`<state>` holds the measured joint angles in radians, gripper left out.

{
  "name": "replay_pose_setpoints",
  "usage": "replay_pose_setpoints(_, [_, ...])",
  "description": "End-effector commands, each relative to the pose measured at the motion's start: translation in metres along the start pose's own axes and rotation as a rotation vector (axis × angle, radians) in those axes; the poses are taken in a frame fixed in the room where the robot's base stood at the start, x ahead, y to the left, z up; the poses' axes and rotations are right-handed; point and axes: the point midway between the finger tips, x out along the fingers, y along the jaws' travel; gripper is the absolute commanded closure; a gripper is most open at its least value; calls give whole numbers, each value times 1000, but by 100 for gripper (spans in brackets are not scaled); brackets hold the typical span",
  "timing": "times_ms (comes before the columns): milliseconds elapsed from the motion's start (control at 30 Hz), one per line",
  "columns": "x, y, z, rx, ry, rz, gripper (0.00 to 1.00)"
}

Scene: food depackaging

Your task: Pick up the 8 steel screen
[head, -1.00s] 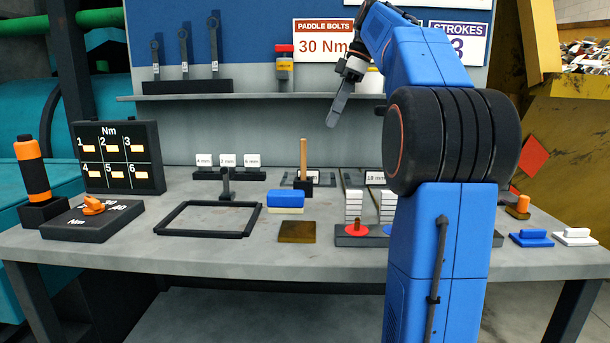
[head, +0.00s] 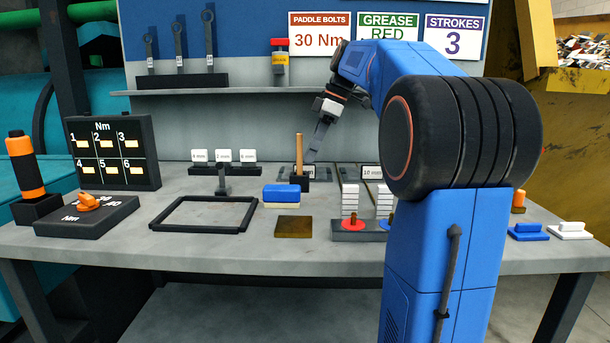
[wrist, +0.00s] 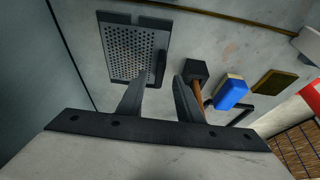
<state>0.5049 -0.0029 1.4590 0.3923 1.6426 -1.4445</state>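A flat perforated grey screen (wrist: 133,55) in a dark frame with a dark upright handle lies on the bench in the wrist view. No size mark is readable on it there. In the head view, that spot is mostly hidden behind a wooden-handled tool (head: 299,150) in a black block. My gripper (wrist: 158,90) is open and empty, its two fingers apart just short of the screen's near edge, by its handle. In the head view my gripper (head: 311,158) points down above the back of the bench, close to the wooden handle.
The wooden-handled tool also shows just right of my fingers in the wrist view (wrist: 196,80). A blue sponge-like block (head: 281,193), a brown plate (head: 293,227) and an empty black frame (head: 155,226) lie nearer the front. Stacked white pieces (head: 349,199) stand to the right. A shelf (head: 230,91) runs behind.

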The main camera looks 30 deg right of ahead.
Motion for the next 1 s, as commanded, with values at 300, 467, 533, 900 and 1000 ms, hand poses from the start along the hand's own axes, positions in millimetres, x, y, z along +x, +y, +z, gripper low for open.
replay_pose_setpoints(300, [40, 0, -3, 0, 0, -1, 67])
replay_pose_setpoints(467, [49, 0, -3, 0, 0, -1, 67])
replay_pose_setpoints(533, [49, 0, -3, 0, 0, 0, 67])
replay_pose_setpoints(900, [49, 1, -2, 0, 0, 0, 100])
replay_pose_setpoints(1000, [48, 1, -3, 0, 0, 1, 100])
